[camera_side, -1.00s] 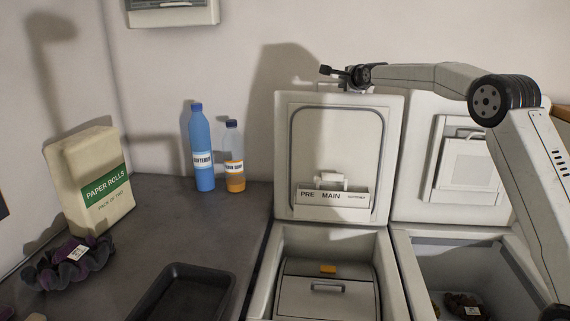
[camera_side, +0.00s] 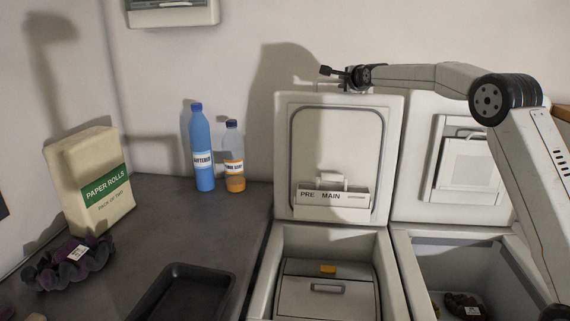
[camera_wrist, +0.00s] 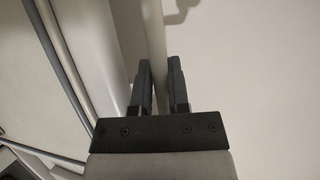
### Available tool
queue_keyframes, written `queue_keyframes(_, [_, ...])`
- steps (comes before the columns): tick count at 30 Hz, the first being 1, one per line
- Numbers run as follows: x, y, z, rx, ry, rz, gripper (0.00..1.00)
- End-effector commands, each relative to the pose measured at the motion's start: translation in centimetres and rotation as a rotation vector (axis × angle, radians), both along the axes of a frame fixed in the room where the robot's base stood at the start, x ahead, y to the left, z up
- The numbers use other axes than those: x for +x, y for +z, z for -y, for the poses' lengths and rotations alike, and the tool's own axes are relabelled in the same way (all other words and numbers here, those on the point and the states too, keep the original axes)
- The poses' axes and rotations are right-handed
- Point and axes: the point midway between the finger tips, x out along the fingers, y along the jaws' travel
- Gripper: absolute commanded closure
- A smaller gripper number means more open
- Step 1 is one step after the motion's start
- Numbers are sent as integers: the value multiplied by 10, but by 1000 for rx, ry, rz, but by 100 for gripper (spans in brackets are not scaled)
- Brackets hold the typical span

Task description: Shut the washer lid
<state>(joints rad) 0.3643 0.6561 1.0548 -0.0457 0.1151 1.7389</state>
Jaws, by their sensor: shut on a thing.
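The washer lid (camera_side: 335,135) stands upright and open at the back of the left machine, with a dispenser marked PRE and MAIN on its inner face. The washer tub opening (camera_side: 328,245) below it is uncovered. My gripper (camera_side: 347,76) is at the lid's top edge, near its middle. The fingertips' contact is partly hidden in the side view.
A second open lid (camera_side: 475,120) and tub (camera_side: 470,265) stand to the right, partly behind my arm. On the counter are a blue bottle (camera_side: 201,150), an orange-filled bottle (camera_side: 234,160), a paper rolls pack (camera_side: 75,165), a dark scrunchie (camera_side: 55,272) and a black tray (camera_side: 185,298).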

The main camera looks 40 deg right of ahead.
Motion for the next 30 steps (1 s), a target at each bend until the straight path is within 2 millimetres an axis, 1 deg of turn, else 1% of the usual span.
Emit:
queue_keyframes(11, [-7,1,-22,-49,33,61,100])
queue_keyframes(21, [-30,3,-42,-127,22,141,100])
queue_keyframes(30, [-52,1,-58,-162,4,166,100])
